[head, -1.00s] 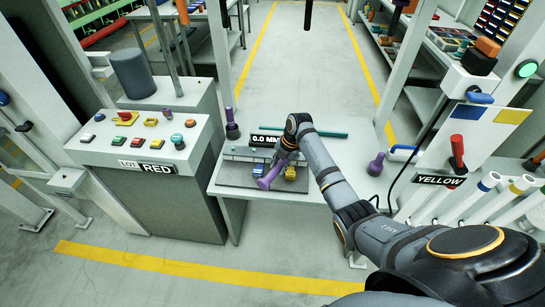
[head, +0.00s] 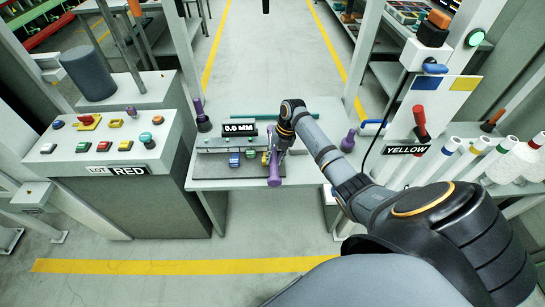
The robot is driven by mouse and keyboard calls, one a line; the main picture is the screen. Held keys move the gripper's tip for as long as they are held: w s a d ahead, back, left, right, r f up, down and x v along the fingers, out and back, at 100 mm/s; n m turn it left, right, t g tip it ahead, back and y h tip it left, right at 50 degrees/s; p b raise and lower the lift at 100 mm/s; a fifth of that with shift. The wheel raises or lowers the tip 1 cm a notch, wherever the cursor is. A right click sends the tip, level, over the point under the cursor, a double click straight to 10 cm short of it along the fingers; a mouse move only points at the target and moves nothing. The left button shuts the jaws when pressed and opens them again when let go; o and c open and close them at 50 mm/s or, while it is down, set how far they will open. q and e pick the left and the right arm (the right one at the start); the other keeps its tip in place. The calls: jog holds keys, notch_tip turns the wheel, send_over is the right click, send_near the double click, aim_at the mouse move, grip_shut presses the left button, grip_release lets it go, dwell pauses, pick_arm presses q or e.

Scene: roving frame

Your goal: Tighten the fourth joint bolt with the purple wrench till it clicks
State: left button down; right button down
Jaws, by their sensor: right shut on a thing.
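The purple wrench (head: 274,172) is in the head view, over the right part of the fixture on the table. Its handle points toward me. My right gripper (head: 279,150) is shut on it, and the gripper and arm hide its far end. The grey fixture (head: 212,142) has a rail and a dark base plate. A blue piece (head: 234,160) sits at its front. Another small piece beside it is partly hidden. I cannot make out the joint bolts or whether the wrench is seated on one. My left gripper is not in view.
A display (head: 240,129) reading 0.0 MM stands behind the fixture. Purple-topped tools stand at the table's left (head: 202,117) and right (head: 348,141). A teal rod (head: 250,117) lies at the back. A button console (head: 100,140) is left; a panel marked YELLOW (head: 407,150) is right.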

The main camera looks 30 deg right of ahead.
jog(key=shift+f+b, duration=0.65)
jog(key=shift+f, duration=0.15)
dwell(0.4)
jog(key=shift+w+a, duration=0.1)
jog(key=shift+w+a, duration=0.1)
jog(key=shift+s+d+f, duration=0.1)
jog(key=shift+s+d, duration=0.1)
jog(key=shift+d, duration=0.15)
jog(key=shift+s+d+n, duration=0.25)
jog(key=shift+d+n, duration=0.25)
